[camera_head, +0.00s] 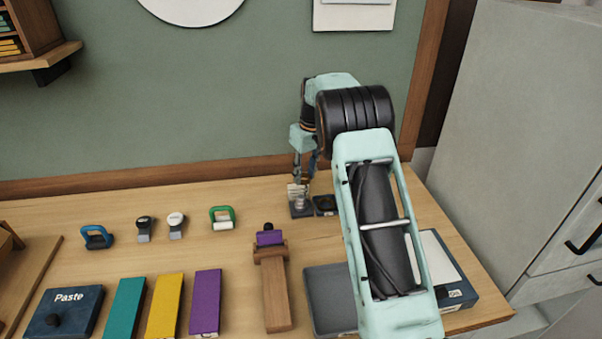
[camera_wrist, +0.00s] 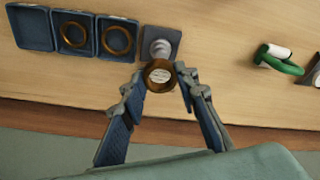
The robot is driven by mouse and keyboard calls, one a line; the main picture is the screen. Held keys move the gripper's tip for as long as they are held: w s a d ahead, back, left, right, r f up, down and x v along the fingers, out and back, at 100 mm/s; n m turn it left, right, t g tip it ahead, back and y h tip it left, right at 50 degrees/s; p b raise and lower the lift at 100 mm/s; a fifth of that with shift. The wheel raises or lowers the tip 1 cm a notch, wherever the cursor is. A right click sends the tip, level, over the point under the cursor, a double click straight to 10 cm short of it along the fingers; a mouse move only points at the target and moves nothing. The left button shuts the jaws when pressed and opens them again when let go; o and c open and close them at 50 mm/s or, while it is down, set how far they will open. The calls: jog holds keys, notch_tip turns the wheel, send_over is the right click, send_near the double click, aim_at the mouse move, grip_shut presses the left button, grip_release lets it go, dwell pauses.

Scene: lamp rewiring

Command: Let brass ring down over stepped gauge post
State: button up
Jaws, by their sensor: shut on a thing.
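In the wrist view my gripper (camera_wrist: 158,79) is shut on a brass ring (camera_wrist: 148,84), with a fingertip at each side of it. The stepped gauge post (camera_wrist: 160,48) is pale grey and stands on a square grey base (camera_wrist: 176,37). In the head view my gripper (camera_head: 304,172) points down above the post (camera_head: 300,203); the ring is too small to make out there.
Beside the post are blue trays, two holding brass rings (camera_wrist: 75,35) (camera_wrist: 116,40) and one empty (camera_wrist: 32,27). A green-handled tool (camera_head: 222,217) lies left of the post. A wooden stand (camera_head: 275,290) with a purple piece is nearer. The wall is close behind.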

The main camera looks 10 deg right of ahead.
aim_at(301, 197)
jog(key=shift+m, duration=0.4)
jog(key=shift+w+a+f+b, duration=0.15)
jog(key=shift+f+b, duration=0.45)
jog(key=shift+f, duration=0.5)
jog(key=shift+w+a+f+b, duration=0.15)
jog(key=shift+f+b, duration=0.45)
jog(key=shift+f, duration=0.55)
jog(key=shift+w+a+f+b, duration=0.15)
jog(key=shift+f+b, duration=0.45)
jog(key=shift+f, duration=0.5)
jog(key=shift+d+f+b, duration=0.1)
jog(key=shift+f+b, duration=0.5)
jog(key=shift+f, duration=0.2)
jog(key=o, duration=1.5)
jog(key=shift+r, duration=0.1)
jog(key=shift+r+p, duration=2.4)
jog(key=shift+r, duration=1.55)
